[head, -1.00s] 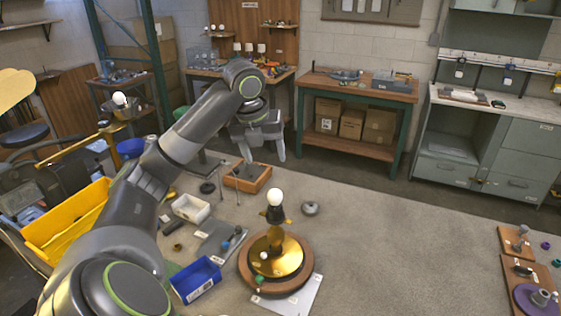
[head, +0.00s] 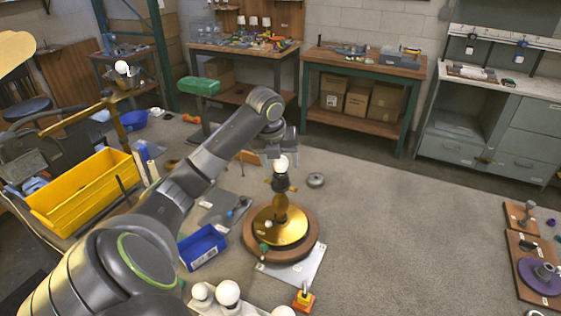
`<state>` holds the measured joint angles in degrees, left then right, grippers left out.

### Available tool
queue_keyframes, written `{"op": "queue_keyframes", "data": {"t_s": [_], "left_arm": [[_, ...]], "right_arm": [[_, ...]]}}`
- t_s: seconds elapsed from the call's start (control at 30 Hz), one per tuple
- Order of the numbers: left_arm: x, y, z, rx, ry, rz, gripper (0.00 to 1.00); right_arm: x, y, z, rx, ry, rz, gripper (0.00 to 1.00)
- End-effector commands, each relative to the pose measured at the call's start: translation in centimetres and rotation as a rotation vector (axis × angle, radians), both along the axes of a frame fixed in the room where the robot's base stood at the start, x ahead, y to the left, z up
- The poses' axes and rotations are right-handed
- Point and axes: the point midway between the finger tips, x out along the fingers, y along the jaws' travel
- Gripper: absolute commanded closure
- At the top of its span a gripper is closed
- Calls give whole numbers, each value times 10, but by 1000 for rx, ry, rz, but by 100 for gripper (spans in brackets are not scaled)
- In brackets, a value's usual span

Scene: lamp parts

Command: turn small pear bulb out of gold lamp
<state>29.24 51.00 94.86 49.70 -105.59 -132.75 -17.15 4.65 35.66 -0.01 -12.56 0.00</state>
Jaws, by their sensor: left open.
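The gold lamp (head: 281,229) stands upright on a round wooden base, with a gold disc, a narrow gold stem and a dark socket at the top. The small white bulb (head: 281,163) sits upright in that socket. My left gripper (head: 280,154) is open, pointing down right at the bulb, with its fingers at the bulb's upper part. I cannot tell whether they touch it. My right gripper is not in view.
A white plate (head: 294,270) lies under the lamp base. A blue bin (head: 202,246) is to its left, and a yellow bin (head: 88,190) farther left. White bulbs (head: 228,292) stand at the bottom edge. A grey round part (head: 316,180) lies right of the bulb.

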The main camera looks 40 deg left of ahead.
Motion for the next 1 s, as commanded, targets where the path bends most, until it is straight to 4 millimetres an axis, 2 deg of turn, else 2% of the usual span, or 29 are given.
{"op": "queue_keyframes", "data": {"t_s": [0.17, 0.43, 0.77, 0.8, 0.9, 1.0], "left_arm": [[2, 0, -11, 0, 3, 0, 37], [3, 1, -12, 1, 1, -1, 37], [3, 1, -12, 1, 1, 0, 79], [3, 1, -12, 1, 1, 0, 65], [3, 1, -12, 1, 1, 0, 78], [3, 1, -11, 1, 0, 4, 79]], "right_arm": [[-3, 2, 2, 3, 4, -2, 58], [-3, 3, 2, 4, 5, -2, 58], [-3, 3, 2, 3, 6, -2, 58], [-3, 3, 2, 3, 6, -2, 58], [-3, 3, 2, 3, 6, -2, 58], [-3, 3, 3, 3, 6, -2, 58]]}}
